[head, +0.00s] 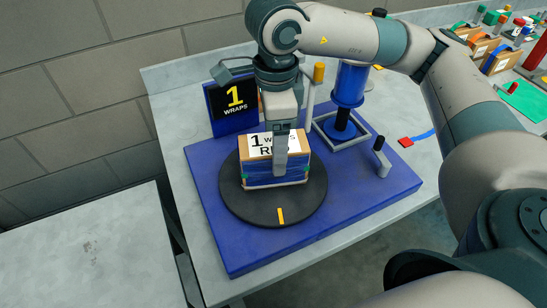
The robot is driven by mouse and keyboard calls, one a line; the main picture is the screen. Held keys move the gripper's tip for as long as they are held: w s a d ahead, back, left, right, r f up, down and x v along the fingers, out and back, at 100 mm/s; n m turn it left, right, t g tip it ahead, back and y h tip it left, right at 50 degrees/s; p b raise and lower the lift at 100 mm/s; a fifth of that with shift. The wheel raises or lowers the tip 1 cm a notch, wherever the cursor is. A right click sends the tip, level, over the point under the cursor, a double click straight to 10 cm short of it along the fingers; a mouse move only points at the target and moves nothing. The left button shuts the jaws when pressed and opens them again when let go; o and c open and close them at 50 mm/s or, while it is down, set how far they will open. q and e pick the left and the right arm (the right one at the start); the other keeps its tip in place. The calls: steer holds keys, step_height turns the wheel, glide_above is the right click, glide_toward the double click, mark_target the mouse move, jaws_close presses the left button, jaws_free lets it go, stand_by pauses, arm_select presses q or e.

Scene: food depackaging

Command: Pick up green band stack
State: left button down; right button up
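A green strip (459,25) that may be the green band stack lies on a cardboard holder at the far right back, small in view. My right arm comes in from the right, and its gripper (280,164) points down at the front of a cardboard box (262,175). The box is wrapped in blue, has a white printed label on top and small green bits at its sides. I see one finger clearly, over the label and front face; the finger gap is hidden. The box sits on a black turntable (240,206). My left gripper is out of view.
The turntable is on a blue base (235,255) with a "1 WRAPS" sign (234,98) and a blue roll post (350,86). A red block (406,142) lies to the right. Holders with orange (481,42) and blue strips stand near a green mat (526,100). An empty grey table (95,250) is at left.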

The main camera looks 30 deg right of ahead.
steer(key=shift+w+f+p, duration=0.15)
steer(key=shift+f+p, duration=0.65)
steer(key=shift+p, duration=0.15)
step_height(320, 180, down, 2)
steer(key=shift+w+f+p, duration=0.1)
steer(key=shift+p, duration=0.45)
steer(key=shift+f, duration=0.7)
steer(key=shift+c, duration=0.5)
steer(key=c, duration=1.3)
steer(key=shift+r, duration=0.1)
